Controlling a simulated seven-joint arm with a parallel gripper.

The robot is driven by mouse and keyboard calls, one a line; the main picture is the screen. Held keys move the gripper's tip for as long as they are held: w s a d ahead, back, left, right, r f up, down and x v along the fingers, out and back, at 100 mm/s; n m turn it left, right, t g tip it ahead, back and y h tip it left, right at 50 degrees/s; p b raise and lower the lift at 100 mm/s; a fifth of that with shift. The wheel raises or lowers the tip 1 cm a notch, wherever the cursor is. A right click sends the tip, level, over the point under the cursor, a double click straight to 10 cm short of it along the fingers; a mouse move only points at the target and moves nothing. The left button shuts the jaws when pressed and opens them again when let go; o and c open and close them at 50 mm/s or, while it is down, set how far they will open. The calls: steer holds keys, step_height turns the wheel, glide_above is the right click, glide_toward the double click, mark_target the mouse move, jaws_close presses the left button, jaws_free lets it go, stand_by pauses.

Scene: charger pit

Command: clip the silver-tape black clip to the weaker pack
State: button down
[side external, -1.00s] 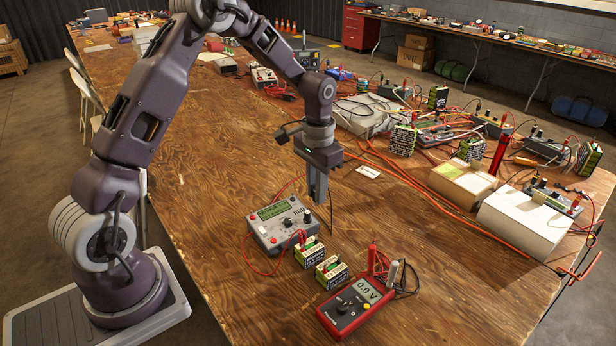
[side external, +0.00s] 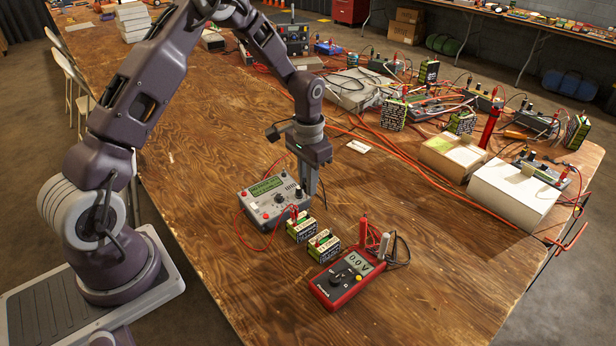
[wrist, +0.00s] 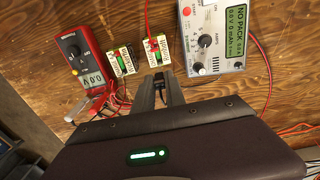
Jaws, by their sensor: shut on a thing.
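Two small green, white and black packs stand side by side in front of the grey charger (side external: 273,198): one nearer the charger (side external: 300,229), one nearer the meter (side external: 324,245). In the wrist view they are the right pack (wrist: 157,50) and the left pack (wrist: 120,62). A red lead runs from the charger towards the nearer pack. The charger display reads NO PACK, 0.0 V. My gripper (side external: 311,194) points down just behind the packs, above the table.
A red multimeter (side external: 348,279) reading 0.0 V lies right of the packs, with probes and leads at its back. White boxes (side external: 514,194), more packs and tangled orange cables fill the table's right side. Bare wood lies left and in front.

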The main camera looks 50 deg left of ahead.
steer(key=shift+f, duration=2.75)
steer(key=shift+f, duration=0.15)
steer(key=c, duration=1.3)
jaws_free()
steer(key=shift+o, duration=0.2)
steer(key=shift+o, duration=0.8)
steer(key=shift+r, duration=3.75)
